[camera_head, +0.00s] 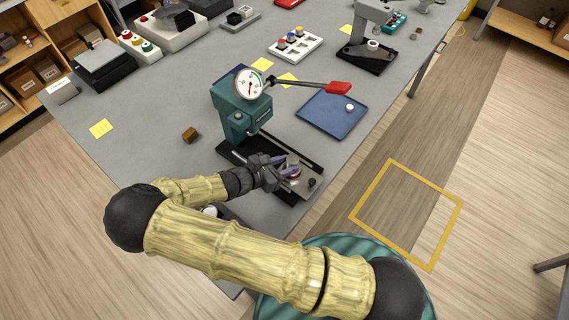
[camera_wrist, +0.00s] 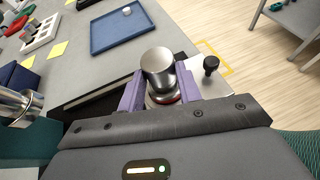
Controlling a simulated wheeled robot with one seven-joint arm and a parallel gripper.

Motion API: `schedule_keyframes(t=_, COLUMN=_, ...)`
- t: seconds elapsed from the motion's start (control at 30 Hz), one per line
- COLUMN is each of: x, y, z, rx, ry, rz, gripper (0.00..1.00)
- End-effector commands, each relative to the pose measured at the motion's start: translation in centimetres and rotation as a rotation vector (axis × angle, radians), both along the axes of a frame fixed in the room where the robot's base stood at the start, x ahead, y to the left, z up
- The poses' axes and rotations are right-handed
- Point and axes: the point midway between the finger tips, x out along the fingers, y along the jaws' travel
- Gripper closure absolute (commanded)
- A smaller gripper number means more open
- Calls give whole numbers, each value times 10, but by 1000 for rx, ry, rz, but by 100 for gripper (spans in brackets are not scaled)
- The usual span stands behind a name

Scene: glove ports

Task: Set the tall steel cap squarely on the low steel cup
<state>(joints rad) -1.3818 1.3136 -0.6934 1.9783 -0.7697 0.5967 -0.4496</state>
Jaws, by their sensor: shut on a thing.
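The tall steel cap (camera_wrist: 157,62) is a shiny cylinder standing upright between my purple fingers in the wrist view. My gripper (camera_head: 285,166) is shut on it, over the press base plate, and it also shows in the wrist view (camera_wrist: 160,84). Below the cap is a round silver rim with a red band (camera_wrist: 168,100), which appears to be the low steel cup or its seat. The cap and fingers hide most of it. I cannot tell whether the cap touches it or how squarely they line up.
A teal press (camera_head: 235,112) with a dial gauge and a red-handled lever stands just behind my gripper. A black knob (camera_wrist: 210,65) rises from the plate beside the cap. A blue tray (camera_head: 325,122) holds a small pale cylinder. A brown block (camera_head: 190,135) lies left.

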Motion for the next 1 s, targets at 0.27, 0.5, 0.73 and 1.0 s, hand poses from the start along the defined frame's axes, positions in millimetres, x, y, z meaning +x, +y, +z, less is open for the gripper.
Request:
schedule_keyframes(t=0.27, x=0, y=0, z=-1, rx=0, ry=0, rz=0, gripper=40)
schedule_keyframes(t=0.5, x=-1, y=2, z=0, rx=2, ry=0, rz=1, gripper=40)
schedule_keyframes(t=0.73, x=-13, y=19, z=6, rx=6, ry=-1, rz=3, gripper=40)
schedule_keyframes(t=1.0, x=-41, y=58, z=25, rx=5, ry=-1, rz=4, gripper=40)
